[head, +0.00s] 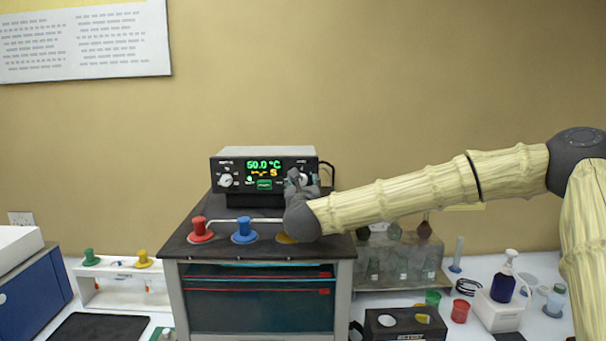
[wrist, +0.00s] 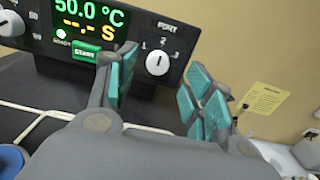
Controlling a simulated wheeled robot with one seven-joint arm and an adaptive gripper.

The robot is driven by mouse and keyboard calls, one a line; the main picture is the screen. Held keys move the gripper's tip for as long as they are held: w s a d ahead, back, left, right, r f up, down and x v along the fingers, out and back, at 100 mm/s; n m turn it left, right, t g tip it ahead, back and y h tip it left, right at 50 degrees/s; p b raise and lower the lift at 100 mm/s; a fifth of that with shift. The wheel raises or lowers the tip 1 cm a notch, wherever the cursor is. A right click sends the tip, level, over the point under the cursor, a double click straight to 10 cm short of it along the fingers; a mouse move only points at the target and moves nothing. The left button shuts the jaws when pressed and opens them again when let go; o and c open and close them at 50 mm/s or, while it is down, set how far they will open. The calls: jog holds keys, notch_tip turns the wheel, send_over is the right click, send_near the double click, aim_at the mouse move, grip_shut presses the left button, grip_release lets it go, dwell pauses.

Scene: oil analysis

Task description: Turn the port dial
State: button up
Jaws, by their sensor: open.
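The port dial (wrist: 157,63) is a white round knob on the right of a black control panel, with marks 1, 2 and 3 around it under the word PORT. In the head view my gripper (head: 303,180) is in front of the panel's right end and partly hides the dial (head: 304,180). The control box (head: 262,152) reads 50.0 °C in green.
A green START button (wrist: 86,52) is left of the left finger. The box stands on a dark-topped bath (head: 180,243) with a red knob (head: 201,230) and a blue knob (head: 243,231). Bottles and cups stand to the right. A yellow note (wrist: 266,100) is on the wall.

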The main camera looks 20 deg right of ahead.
aim_at(302, 180)
jog(key=x, duration=0.1)
jog(key=p+x, duration=0.1)
jog(key=x, duration=0.1)
jog(key=f+p+x, duration=0.1)
jog(key=x, duration=0.1)
jog(key=shift+w, duration=0.25)
jog(key=shift+w+d+r+p, duration=0.2)
jog(key=shift+d+r+p, duration=0.1)
jog(key=shift+p, duration=0.1)
jog(key=shift+w+a+f, duration=0.15)
jog(key=shift+w, duration=0.25)
jog(key=shift+w+f, duration=0.15)
jog(key=shift+w, duration=0.1)
jog(key=shift+s+d, duration=0.2)
jog(key=shift+c, duration=0.9)
jog(key=shift+a, duration=0.1)
jog(key=c, duration=0.8)
